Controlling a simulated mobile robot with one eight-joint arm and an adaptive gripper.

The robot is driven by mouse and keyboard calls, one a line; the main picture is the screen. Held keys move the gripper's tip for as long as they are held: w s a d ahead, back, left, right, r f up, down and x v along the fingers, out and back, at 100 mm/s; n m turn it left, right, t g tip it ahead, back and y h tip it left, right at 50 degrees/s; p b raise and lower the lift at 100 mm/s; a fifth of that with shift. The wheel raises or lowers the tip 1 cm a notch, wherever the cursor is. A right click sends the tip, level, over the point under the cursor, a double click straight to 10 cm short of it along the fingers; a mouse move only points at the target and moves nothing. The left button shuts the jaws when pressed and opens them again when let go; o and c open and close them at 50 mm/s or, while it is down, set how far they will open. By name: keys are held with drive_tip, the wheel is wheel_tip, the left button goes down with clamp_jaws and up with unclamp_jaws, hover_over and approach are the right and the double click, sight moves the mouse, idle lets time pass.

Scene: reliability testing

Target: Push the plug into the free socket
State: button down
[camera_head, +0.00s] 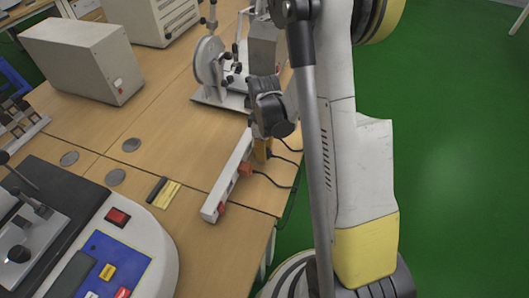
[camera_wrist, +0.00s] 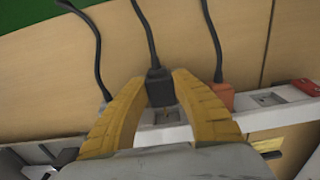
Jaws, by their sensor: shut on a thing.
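A long white power strip (camera_head: 228,178) lies near the table's right edge; its sockets also show in the wrist view (camera_wrist: 245,120). My gripper (camera_head: 262,152) points down over the strip. In the wrist view its yellow fingers (camera_wrist: 161,84) are shut on a black plug (camera_wrist: 157,88) with a black cord. A socket (camera_wrist: 166,115) shows just below this plug in the picture; I cannot tell whether the plug touches it. An orange plug (camera_wrist: 219,97) sits in the strip to the right. An empty socket (camera_wrist: 270,99) lies beyond it. The plug's pins are hidden.
A dark cord (camera_wrist: 88,45) runs to the strip left of my gripper. A metal test stand (camera_head: 215,75) stands behind it. A grey box (camera_head: 85,58) and a console with a blue panel (camera_head: 105,265) stand at left. Bare wood (camera_head: 165,110) lies between.

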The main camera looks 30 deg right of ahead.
drive_tip(key=shift+w+a+b, duration=0.75)
drive_tip(key=shift+w+a, duration=0.3)
drive_tip(key=shift+w, duration=0.3)
idle(3.6)
drive_tip(key=c, duration=1.1)
unclamp_jaws()
drive_tip(key=shift+o, duration=0.2)
drive_tip(key=shift+r, duration=0.1)
wheel_tip(320, 180, up, 12)
drive_tip(key=s+a+r+m+t, duration=0.3)
drive_tip(key=s+a+r, duration=0.1)
drive_tip(key=s, duration=0.3)
drive_tip(key=s+a+r+m+t, duration=0.4)
drive_tip(key=s+a+r, duration=0.1)
drive_tip(key=s+a, duration=0.1)
drive_tip(key=shift+s+a+r+m, duration=0.2)
drive_tip(key=shift+s+m, duration=0.1)
drive_tip(key=shift+s, duration=0.6)
